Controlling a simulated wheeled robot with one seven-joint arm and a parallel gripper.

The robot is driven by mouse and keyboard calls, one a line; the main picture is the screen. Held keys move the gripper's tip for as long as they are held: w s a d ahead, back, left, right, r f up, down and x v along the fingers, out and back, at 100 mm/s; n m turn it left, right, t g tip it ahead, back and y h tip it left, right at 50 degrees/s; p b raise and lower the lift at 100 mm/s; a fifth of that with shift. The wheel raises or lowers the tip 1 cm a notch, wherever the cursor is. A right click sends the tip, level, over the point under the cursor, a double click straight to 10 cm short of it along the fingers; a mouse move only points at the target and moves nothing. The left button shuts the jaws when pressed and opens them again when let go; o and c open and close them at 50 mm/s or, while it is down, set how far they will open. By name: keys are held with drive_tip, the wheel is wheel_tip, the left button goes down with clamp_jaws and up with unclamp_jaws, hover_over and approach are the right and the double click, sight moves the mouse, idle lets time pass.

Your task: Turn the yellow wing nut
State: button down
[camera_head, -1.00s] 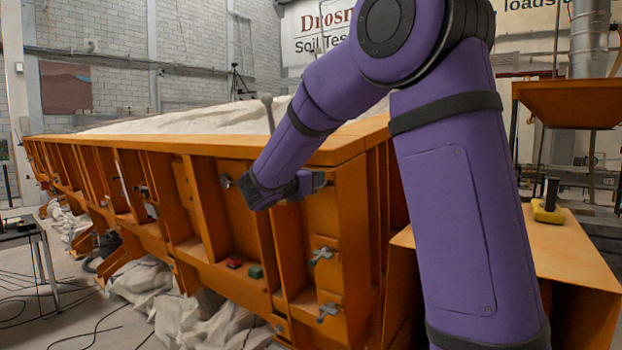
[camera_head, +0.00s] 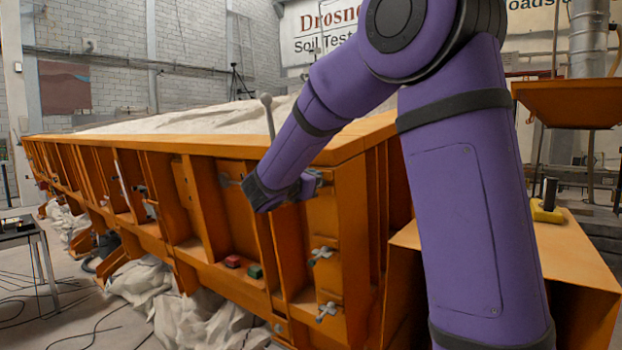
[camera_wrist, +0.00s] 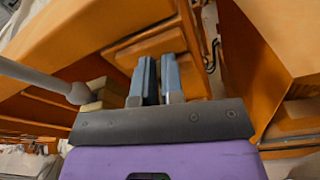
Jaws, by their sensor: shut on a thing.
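My gripper (camera_head: 312,182) is at the upper part of the orange end panel of the sandbed, below its top rim. In the wrist view its two blue-grey fingers (camera_wrist: 157,80) are close together and nearly parallel, pointing at the orange frame. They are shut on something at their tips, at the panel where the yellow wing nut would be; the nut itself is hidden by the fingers. Two other wing nuts, greyish, show below on the same panel: a middle one (camera_head: 322,254) and a lower one (camera_head: 327,311).
The orange sandbed (camera_head: 330,150) fills the left and centre. A grey ball-ended lever (camera_head: 268,115) rises close beside my forearm, and it shows at the left of the wrist view (camera_wrist: 40,82). Red (camera_head: 232,261) and green (camera_head: 255,271) blocks sit on the lower ledge.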

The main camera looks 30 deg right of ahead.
drive_tip(key=m, duration=0.1)
drive_tip(key=s+m+t, duration=0.1)
drive_tip(key=m, duration=0.1)
drive_tip(key=f+m, duration=0.1)
drive_tip(key=m, duration=0.1)
drive_tip(key=shift+s+d, duration=0.15)
drive_tip(key=shift+d, duration=0.15)
drive_tip(key=shift+s+d+f+m+t, duration=0.1)
drive_tip(key=shift+f+m+t, duration=0.2)
drive_tip(key=shift+m, duration=0.75)
drive_tip(key=shift+s+d+f+m+t, duration=0.1)
drive_tip(key=shift+f+m+t, duration=0.15)
drive_tip(key=shift+m, duration=0.85)
drive_tip(key=shift+s+d+f+m+t, duration=0.1)
drive_tip(key=shift+f+m+t, duration=0.2)
drive_tip(key=shift+m, duration=0.75)
drive_tip(key=c, duration=1.2)
unclamp_jaws()
drive_tip(key=shift+c, duration=0.2)
drive_tip(key=shift+r, duration=0.1)
drive_tip(key=v, duration=1.1)
drive_tip(key=shift+f, duration=0.25)
